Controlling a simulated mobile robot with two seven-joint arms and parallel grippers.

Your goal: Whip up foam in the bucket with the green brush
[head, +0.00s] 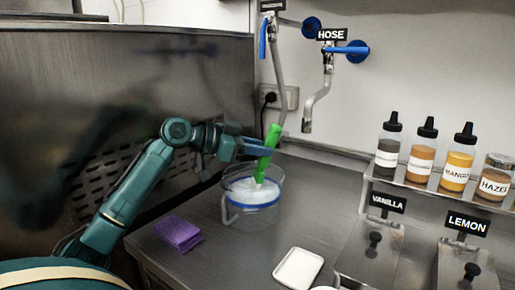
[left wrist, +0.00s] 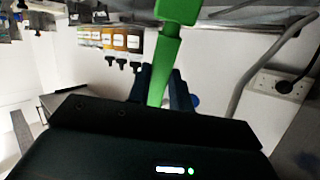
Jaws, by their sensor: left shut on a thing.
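A clear bucket (head: 243,220) with a handle at its left stands on the metal counter. White foam (head: 250,191) shows inside it, near the rim. My left gripper (head: 262,148) is shut on the green brush (head: 266,155) above the bucket. The brush is slightly tilted, and its lower end reaches down into the bucket at the foam. The left wrist view also shows the green brush (left wrist: 165,60) between the dark fingers of my left gripper (left wrist: 160,85). My right gripper is not in view.
A purple cloth (head: 178,234) lies left of the bucket, and a white tray (head: 298,269) lies to its front right. A HOSE tap (head: 318,95) hangs on the wall behind. A shelf of several sauce bottles (head: 424,147) and VANILLA and LEMON dispensers (head: 466,262) stand at the right.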

